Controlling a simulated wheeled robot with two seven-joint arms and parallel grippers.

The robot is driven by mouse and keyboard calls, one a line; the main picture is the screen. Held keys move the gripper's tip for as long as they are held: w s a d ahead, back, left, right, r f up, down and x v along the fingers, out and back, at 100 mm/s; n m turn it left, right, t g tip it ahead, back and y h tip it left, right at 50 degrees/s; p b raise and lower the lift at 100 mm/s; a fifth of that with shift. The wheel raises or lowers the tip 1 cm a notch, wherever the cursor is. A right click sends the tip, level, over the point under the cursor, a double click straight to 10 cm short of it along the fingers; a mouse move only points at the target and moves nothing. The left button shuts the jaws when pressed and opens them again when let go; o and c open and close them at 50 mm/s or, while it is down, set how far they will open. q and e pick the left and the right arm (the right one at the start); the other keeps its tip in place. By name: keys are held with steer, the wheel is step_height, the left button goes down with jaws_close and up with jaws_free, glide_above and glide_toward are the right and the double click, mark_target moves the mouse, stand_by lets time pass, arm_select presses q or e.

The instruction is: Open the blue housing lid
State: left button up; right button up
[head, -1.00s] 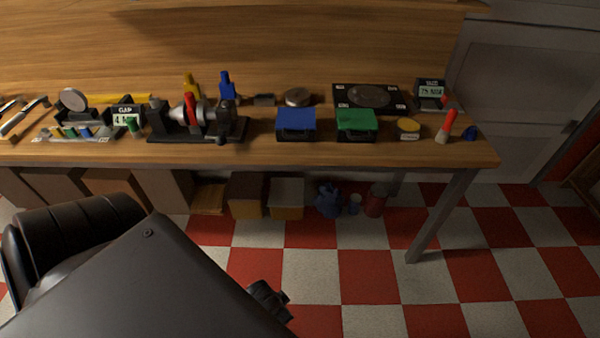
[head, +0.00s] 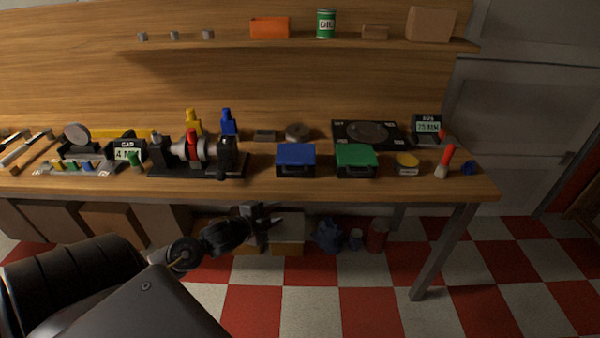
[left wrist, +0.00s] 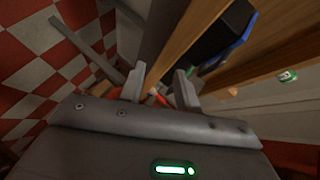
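The blue housing (head: 296,155) is a dark box with a blue lid, standing near the front edge of the workbench (head: 400,185). Its lid looks shut and flat. It also shows in the left wrist view as a dark box with a blue edge (left wrist: 237,50), beyond the fingers. My left gripper (head: 275,216) is below and in front of the bench edge, left of the blue housing and apart from it. In the left wrist view its two fingers (left wrist: 160,90) are apart with nothing held between them. My right gripper is not in view.
A green-lidded box (head: 356,158) stands just right of the blue one. A black-based rotor fixture (head: 200,160) stands to its left. A round metal disc (head: 297,132) lies behind. Bins (head: 288,240) sit under the bench. A shelf (head: 300,44) runs above.

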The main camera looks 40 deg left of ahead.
mark_target(294, 173)
arm_select(q)
steer(key=w+a+r+m+t+h, duration=0.2)
steer(key=w+a+r+m, duration=0.25)
steer(key=r, duration=0.25)
steer(key=x, duration=0.6)
steer(key=d+p+x, duration=0.1)
steer(key=x, duration=0.2)
steer(key=shift+w+r, duration=0.15)
steer(key=shift+w, duration=0.05)
steer(key=shift+w+d, duration=0.15)
steer(key=shift+w, duration=0.35)
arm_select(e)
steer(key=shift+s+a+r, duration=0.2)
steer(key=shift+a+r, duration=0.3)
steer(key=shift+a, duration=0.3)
arm_select(q)
steer(key=c, duration=0.6)
steer(key=shift+d+f+h, duration=0.1)
steer(key=shift+f+h, duration=0.2)
jaws_close()
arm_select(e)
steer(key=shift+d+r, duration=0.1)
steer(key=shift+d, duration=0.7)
